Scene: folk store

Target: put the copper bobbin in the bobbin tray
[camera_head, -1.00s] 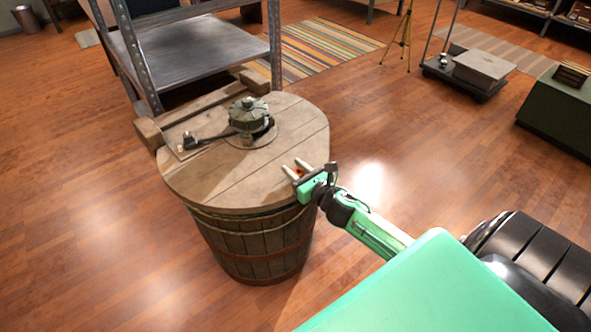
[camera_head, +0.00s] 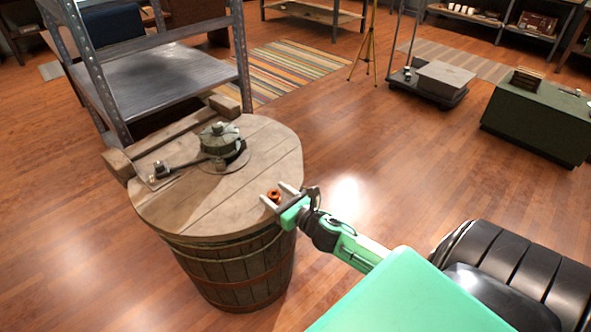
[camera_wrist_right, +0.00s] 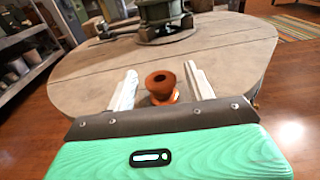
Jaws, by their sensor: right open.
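The copper bobbin (camera_head: 273,195) is a small orange-brown spool near the right edge of the round wooden barrel top (camera_head: 243,193). My right gripper (camera_head: 277,194) is open, with its pale fingers on either side of the bobbin. In the right wrist view the bobbin (camera_wrist_right: 161,87) stands upright between the two fingers (camera_wrist_right: 160,88), with visible gaps on both sides. My left gripper is not in view. I cannot make out a bobbin tray for certain.
A dark metal mechanism with a lever (camera_head: 219,141) sits on the barrel top. A metal shelf (camera_head: 165,77) stands behind it. A green chest (camera_head: 535,127), a low cart (camera_head: 428,91) and a tripod (camera_head: 368,45) are farther right. Open wooden floor lies between.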

